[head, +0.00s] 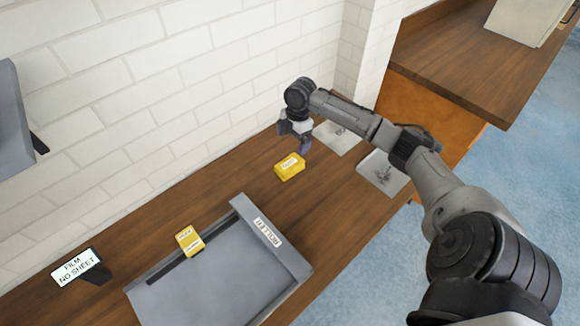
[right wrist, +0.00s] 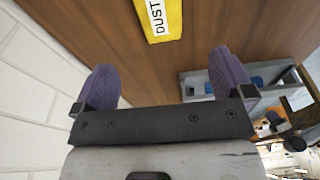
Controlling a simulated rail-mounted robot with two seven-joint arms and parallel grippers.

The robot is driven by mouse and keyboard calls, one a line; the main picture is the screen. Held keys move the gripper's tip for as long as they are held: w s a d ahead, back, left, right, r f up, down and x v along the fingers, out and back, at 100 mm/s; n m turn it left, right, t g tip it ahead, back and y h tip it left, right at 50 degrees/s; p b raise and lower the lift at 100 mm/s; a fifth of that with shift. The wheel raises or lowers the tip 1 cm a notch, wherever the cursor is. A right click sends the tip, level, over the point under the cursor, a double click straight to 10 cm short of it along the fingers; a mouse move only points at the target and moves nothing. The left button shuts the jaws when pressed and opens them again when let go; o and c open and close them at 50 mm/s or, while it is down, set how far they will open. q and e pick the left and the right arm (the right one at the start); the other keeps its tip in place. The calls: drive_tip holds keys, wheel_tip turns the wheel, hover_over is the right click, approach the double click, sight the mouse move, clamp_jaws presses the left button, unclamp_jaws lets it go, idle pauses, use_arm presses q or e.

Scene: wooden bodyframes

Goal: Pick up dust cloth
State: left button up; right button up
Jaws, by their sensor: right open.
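The dust cloth (head: 289,167) is a small yellow block with a white label, lying on the wooden counter right of the roller tray. In the right wrist view the cloth (right wrist: 160,18) shows at the top edge with "DUST" readable; its far part is cut off. My right gripper (head: 300,146) is just above and behind the cloth, close to the wall. Its purple fingers (right wrist: 168,78) are spread apart with nothing between them, and the cloth lies ahead of them. My left gripper is not in view.
A grey tray labelled "ROLLER" (head: 262,236) stands left of the cloth, with another yellow labelled block (head: 189,241) at its back edge. A "FILM NO SHEET" sign (head: 76,266) stands further left. Flat pale sheets (head: 384,172) lie right. The white brick wall (head: 130,90) borders the counter.

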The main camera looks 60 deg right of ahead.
hover_over(290, 164)
drive_tip(key=f, duration=0.5)
drive_tip(key=shift+d+f+b, duration=0.2)
drive_tip(key=shift+f+b, duration=0.2)
drive_tip(key=shift+f, duration=0.55)
drive_tip(key=shift+a+f+b, duration=0.15)
drive_tip(key=shift+f+b, duration=0.2)
drive_tip(key=shift+f, duration=0.95)
drive_tip(key=shift+a+f+b, duration=0.15)
drive_tip(key=shift+f+b, duration=0.15)
drive_tip(key=shift+f, duration=1)
drive_tip(key=c, duration=1)
